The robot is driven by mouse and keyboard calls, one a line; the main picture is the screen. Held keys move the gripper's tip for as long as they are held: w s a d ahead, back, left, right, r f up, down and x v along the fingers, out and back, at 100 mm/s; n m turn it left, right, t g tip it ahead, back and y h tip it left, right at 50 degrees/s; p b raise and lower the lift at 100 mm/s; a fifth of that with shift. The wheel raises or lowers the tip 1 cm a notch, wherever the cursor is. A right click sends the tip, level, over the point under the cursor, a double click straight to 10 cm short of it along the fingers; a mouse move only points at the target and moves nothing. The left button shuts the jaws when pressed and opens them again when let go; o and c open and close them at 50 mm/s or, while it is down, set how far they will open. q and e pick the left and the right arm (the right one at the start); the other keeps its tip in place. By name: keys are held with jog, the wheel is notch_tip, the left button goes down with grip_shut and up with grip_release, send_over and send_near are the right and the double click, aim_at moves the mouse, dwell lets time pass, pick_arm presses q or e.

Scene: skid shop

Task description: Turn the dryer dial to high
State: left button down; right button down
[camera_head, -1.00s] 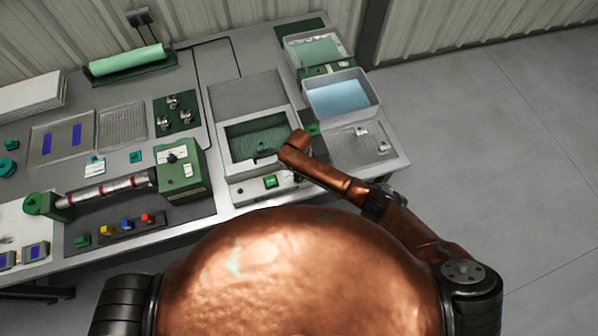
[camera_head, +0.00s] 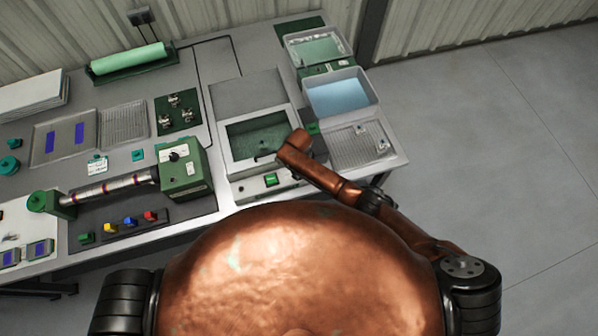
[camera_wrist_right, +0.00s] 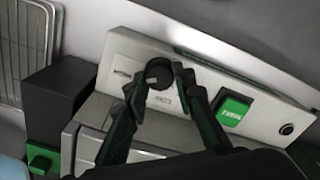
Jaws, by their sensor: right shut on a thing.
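The dryer (camera_head: 236,167) is a pale box with a dark window on the bench. Its front panel (camera_wrist_right: 203,78) carries a green rocker switch (camera_wrist_right: 233,109), which also shows in the head view (camera_head: 271,180). The round dark dial (camera_wrist_right: 159,71) sits on this panel, left of the switch in the wrist view, with small printed labels nearby. My right gripper (camera_wrist_right: 160,74) is shut on the dial, one fingertip on each side. A pale mark shows on the dial's face, but its exact setting is hard to read. In the head view my right arm hides the dial and fingertips. My left gripper is out of view.
A tray of blue liquid (camera_head: 341,95) and a wire rack (camera_head: 359,146) stand right of the dryer. A green box with a dark knob (camera_head: 183,170) stands to its left. A small black button (camera_wrist_right: 287,129) is at the panel's end. Open floor lies to the right.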

jog(key=c, duration=1.6)
grip_release()
notch_tip(320, 180, up, 12)
